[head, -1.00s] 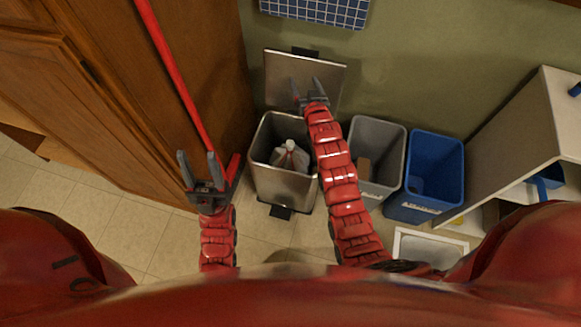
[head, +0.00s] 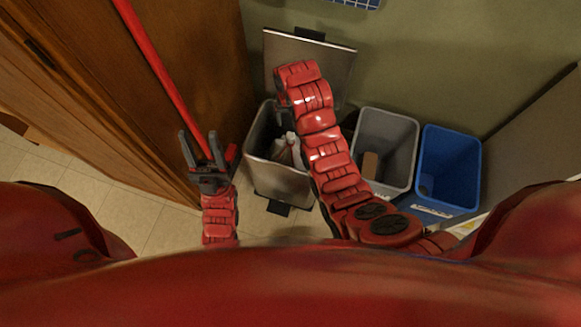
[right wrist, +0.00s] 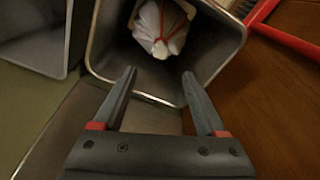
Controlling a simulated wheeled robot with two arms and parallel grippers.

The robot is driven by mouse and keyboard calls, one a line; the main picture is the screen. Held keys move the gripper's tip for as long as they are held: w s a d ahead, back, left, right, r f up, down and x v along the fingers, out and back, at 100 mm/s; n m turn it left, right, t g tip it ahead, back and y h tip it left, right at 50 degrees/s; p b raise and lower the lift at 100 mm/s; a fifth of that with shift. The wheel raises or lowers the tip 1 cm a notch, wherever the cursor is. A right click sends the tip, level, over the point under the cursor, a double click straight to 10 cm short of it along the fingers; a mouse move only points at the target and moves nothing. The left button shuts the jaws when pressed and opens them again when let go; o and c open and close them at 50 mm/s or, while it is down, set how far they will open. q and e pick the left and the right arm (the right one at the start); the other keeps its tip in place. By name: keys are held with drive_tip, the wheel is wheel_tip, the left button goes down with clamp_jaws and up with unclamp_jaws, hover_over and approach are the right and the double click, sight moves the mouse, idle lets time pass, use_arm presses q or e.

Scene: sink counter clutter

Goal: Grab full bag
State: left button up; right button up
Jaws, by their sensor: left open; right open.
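The full bag is a white plastic bag with a red tie (right wrist: 162,28), sitting inside the open metal trash bin (head: 278,183). In the head view the bag (head: 287,150) shows partly beside my right arm. My right gripper (right wrist: 158,80) is open and empty in the right wrist view, its fingertips at the bin's rim and pointing toward the bag, apart from it.
The bin's lid (head: 322,62) stands open against the green wall. A grey bin (head: 398,130) and a blue bin (head: 450,165) stand to the right. A wooden cabinet (head: 150,90) closes off the left. The red pole (head: 160,70) leans along the cabinet.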

drive_tip(key=f+b, duration=0.4)
drive_tip(key=f, duration=0.1)
drive_tip(key=w+f+b, duration=0.1)
drive_tip(key=f+b, duration=0.1)
drive_tip(key=shift+f, duration=0.2)
wheel_tip(320, 180, down, 2)
drive_tip(key=shift+w+f, duration=0.15)
drive_tip(key=f, duration=0.2)
drive_tip(key=f+b, duration=0.1)
drive_tip(key=f, duration=0.2)
drive_tip(key=shift+w+a+f+b, duration=0.15)
drive_tip(key=shift+w+f+b, duration=0.15)
drive_tip(key=shift+w+b, duration=0.1)
clamp_jaws()
drive_tip(key=shift+r, duration=0.1)
